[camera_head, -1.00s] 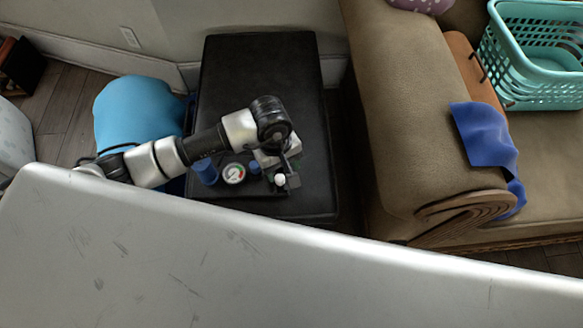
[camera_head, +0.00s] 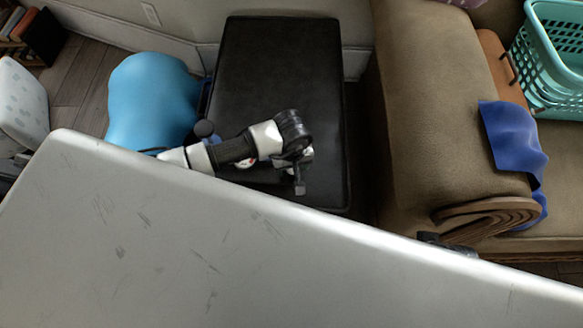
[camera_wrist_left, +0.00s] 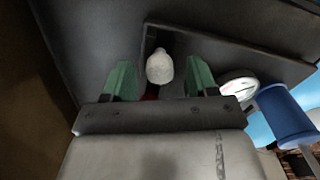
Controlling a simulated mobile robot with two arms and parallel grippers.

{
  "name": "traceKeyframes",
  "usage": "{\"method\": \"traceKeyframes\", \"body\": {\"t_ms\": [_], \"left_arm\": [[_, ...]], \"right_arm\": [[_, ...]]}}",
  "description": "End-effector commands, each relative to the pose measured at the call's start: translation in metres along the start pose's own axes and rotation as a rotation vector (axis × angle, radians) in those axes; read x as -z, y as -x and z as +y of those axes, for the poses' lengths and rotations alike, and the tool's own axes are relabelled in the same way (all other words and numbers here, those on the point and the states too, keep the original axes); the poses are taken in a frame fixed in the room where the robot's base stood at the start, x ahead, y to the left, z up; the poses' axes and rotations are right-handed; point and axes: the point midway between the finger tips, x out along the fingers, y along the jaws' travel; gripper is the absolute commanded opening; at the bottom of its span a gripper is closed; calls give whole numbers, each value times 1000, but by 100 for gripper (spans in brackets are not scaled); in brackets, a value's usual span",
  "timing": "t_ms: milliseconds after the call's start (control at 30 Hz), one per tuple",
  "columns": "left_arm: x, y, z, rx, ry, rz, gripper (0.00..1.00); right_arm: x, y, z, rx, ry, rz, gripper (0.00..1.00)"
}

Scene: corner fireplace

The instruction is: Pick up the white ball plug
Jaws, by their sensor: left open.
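The white ball plug (camera_wrist_left: 159,67) shows in the left wrist view, pale and rounded, in front of a dark surface. My left gripper (camera_wrist_left: 160,78) is open, with one green finger on each side of the plug. Gaps show between the plug and both fingers; I cannot tell how deep it sits between them. In the head view my left gripper (camera_head: 299,186) is low over the near part of the black bench (camera_head: 282,75), and the plug is hidden there.
A white gauge (camera_wrist_left: 239,86) and a blue cylinder (camera_wrist_left: 284,115) stand beside the plug. A grey metal surface (camera_head: 200,240) fills the head view's foreground. A blue rounded seat (camera_head: 150,100) is left of the bench, a brown sofa (camera_head: 430,110) right.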

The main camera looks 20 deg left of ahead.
Motion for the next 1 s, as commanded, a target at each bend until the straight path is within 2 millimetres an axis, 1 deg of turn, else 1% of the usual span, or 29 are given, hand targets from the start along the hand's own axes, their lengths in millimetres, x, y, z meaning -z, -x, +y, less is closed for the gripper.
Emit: {"method": "traceKeyframes", "body": {"t_ms": [67, 267, 367, 600, 633, 667, 867, 1000], "left_arm": [[0, -4, 0, -1, -1, -1, 58], [0, -4, 0, -1, -1, 0, 58], [0, -4, 0, -1, -1, 0, 46], [0, -4, 0, -1, -1, 0, 9], [0, -4, 0, -1, -1, 0, 9], [0, -4, 0, -1, -1, 0, 5], [0, -3, 0, -1, 0, 0, 5], [1, 3, 0, -1, 0, 1, 5]], "right_arm": [[0, 3, 0, -1, 0, 1, 0], [0, 4, 0, -1, 0, 1, 0], [0, 4, 0, -1, 0, 1, 0], [0, 4, 0, -1, -1, 1, 0], [0, 4, 0, -1, -1, 1, 0], [0, 4, 0, -1, -1, 1, 0], [0, 4, 0, -1, -1, 1, 0], [0, 4, 0, -1, -1, 2, 0]]}}
